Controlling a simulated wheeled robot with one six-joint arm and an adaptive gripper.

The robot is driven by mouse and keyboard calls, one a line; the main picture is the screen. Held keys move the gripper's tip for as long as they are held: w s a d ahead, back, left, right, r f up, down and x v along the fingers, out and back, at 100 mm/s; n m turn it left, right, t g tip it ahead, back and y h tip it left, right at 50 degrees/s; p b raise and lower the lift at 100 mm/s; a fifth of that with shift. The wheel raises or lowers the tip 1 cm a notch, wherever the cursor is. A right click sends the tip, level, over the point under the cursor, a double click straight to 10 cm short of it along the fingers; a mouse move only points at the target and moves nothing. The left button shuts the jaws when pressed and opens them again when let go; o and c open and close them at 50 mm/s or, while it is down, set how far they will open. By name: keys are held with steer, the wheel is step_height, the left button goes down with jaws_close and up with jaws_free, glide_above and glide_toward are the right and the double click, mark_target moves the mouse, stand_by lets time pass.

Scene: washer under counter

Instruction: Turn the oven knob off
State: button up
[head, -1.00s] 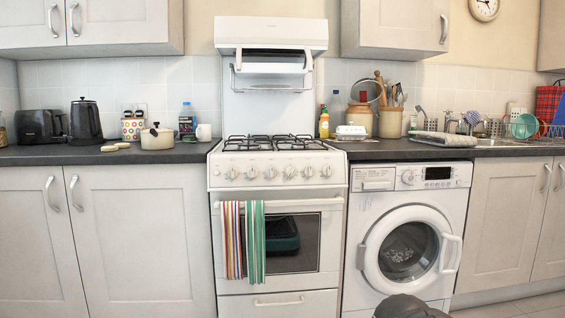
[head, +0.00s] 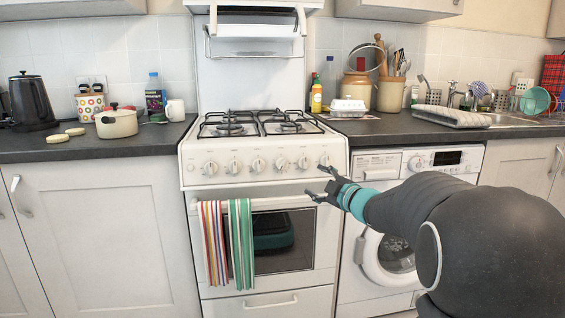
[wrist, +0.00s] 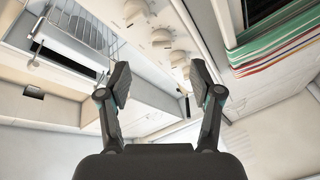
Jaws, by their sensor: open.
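The white cooker (head: 250,178) stands in the middle of the head view, with a row of several round white knobs across its front panel. The rightmost knob (head: 324,160) is just above my gripper (head: 317,183). I cannot tell which knob is the oven's or how it is set. My gripper is open and empty, in front of the right end of the panel. In the wrist view, a row of knobs (wrist: 160,38) shows beyond and between the spread fingers of my gripper (wrist: 159,74). No contact with a knob is visible.
Striped towels (head: 241,243) hang on the oven door's handle at the left. The washing machine (head: 376,166) stands right of the cooker, partly behind my arm. A cream pot (head: 116,124) sits on the left counter (head: 85,146). The hob is clear of pans.

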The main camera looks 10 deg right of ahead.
mark_target(283, 165)
steer(key=shift+n+y, duration=0.4)
steer(key=shift+y, duration=0.3)
steer(key=x, duration=0.4)
steer(key=a+p+x, duration=0.1)
steer(key=x, duration=0.4)
steer(key=r+x, duration=0.1)
steer(key=x, duration=0.3)
steer(key=shift+a, duration=0.5)
steer(key=c, duration=1.1)
